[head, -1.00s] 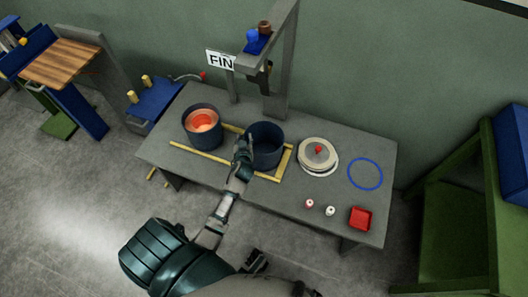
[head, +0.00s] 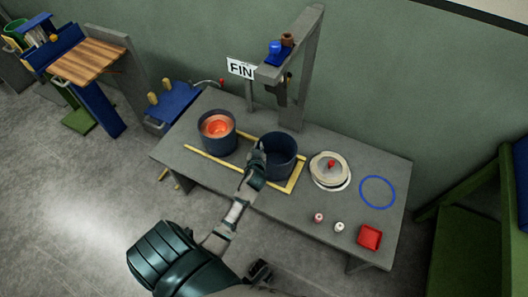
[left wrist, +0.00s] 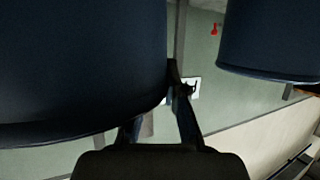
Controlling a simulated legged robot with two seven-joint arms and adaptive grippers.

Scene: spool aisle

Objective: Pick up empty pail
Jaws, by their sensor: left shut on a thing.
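The empty pail (head: 284,164) is dark blue, with an open top and nothing seen inside. It stands upright inside the right part of a yellow outline on the grey table. My left gripper (head: 258,158) is shut on the near left side of its rim. In the left wrist view, the pail (left wrist: 75,65) fills the upper left and my left gripper's fingers (left wrist: 158,125) reach up to its wall; the contact is partly hidden. I cannot tell whether its base is off the table. My right gripper is not clearly seen.
A second pail (head: 218,143) with orange-red contents stands close on the left. A grey post frame (head: 306,75) rises behind.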

